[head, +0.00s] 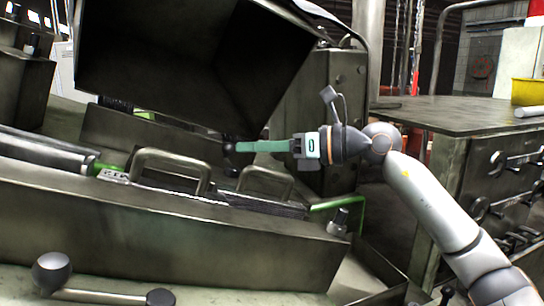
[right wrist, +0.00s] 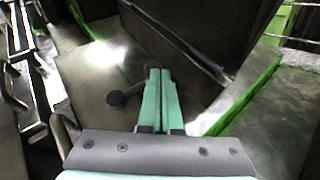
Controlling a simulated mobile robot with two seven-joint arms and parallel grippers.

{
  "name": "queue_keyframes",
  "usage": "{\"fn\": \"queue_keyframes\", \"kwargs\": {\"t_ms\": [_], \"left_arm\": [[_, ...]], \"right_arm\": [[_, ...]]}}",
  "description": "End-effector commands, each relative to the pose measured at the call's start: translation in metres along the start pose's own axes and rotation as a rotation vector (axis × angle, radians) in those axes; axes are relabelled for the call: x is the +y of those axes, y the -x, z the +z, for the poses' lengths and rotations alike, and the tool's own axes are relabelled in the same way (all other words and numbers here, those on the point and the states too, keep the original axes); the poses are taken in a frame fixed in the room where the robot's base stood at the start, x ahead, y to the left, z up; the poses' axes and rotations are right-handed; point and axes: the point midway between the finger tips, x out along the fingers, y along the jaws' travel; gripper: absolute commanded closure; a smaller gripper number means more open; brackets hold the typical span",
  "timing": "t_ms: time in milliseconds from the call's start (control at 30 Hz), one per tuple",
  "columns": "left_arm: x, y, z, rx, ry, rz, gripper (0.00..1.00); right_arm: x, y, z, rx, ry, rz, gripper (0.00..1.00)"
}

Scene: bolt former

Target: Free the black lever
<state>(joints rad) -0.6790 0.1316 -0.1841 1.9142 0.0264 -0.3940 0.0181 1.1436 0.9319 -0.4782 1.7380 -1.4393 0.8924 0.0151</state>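A dark lever with round black knobs sits in the machine recess below the open hood. One knob (head: 230,148) shows at my right fingertips in the head view. Another knob (right wrist: 116,98) shows left of the fingers in the right wrist view. My right gripper (head: 238,147) reaches in from the right with its teal fingers level. In the right wrist view its fingers (right wrist: 159,74) lie side by side with only a thin line between them. The tips overlap the lever's far end; I cannot tell whether they touch it. My left gripper is not in view.
A large dark hood (head: 190,60) hangs over the recess. A grey handle (head: 170,165) and a green bar (head: 335,203) stand near the gripper. Another ball-ended lever (head: 100,294) is at front left. A workbench (head: 450,113) with a yellow bin (head: 527,91) is at right.

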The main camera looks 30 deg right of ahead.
Motion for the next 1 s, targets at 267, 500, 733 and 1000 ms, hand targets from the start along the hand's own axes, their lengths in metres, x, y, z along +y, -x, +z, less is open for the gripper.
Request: {"fn": "queue_keyframes", "kwargs": {"t_ms": [267, 500, 733, 1000], "left_arm": [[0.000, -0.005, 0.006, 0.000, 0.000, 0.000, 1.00], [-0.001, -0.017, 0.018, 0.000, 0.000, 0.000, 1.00], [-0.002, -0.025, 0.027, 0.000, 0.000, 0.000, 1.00], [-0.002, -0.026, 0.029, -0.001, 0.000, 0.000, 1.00]], "right_arm": [[-0.001, 0.019, -0.001, -0.005, 0.001, -0.002, 1.00], [-0.002, 0.072, -0.003, -0.003, 0.001, -0.005, 1.00], [-0.002, 0.112, -0.002, -0.002, -0.001, -0.003, 1.00], [0.000, 0.127, 0.000, -0.001, 0.000, 0.000, 1.00]]}}
